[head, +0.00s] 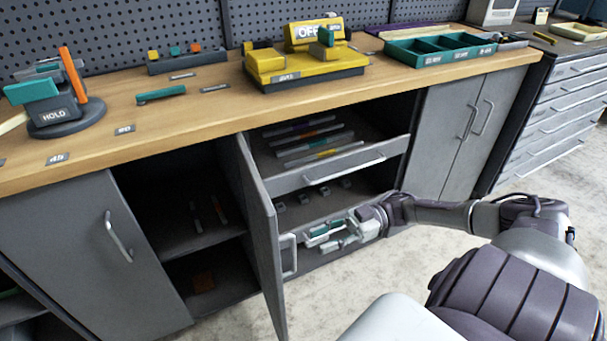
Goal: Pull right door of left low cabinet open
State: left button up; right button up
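The left low cabinet's right door (262,230) stands swung well out, seen nearly edge-on. Its bar handle (290,256) is on the face turned to the right. My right gripper (312,238) is just right of this handle, with its fingers pointing left toward the door. The fingers look apart, with nothing seen between them, and the handle appears outside them. Whether a fingertip touches the door is unclear. The cabinet's left door (75,255) is shut, with its own handle (119,238). My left gripper is not in view.
The open cabinet bay shows a shelf (185,245) with small tools. Right of the door, a drawer (335,168) is pulled out near my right gripper. A wooden worktop (215,108) with fixtures runs above. Bare floor (400,262) lies in front.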

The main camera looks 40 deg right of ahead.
jog(key=shift+v, duration=2.25)
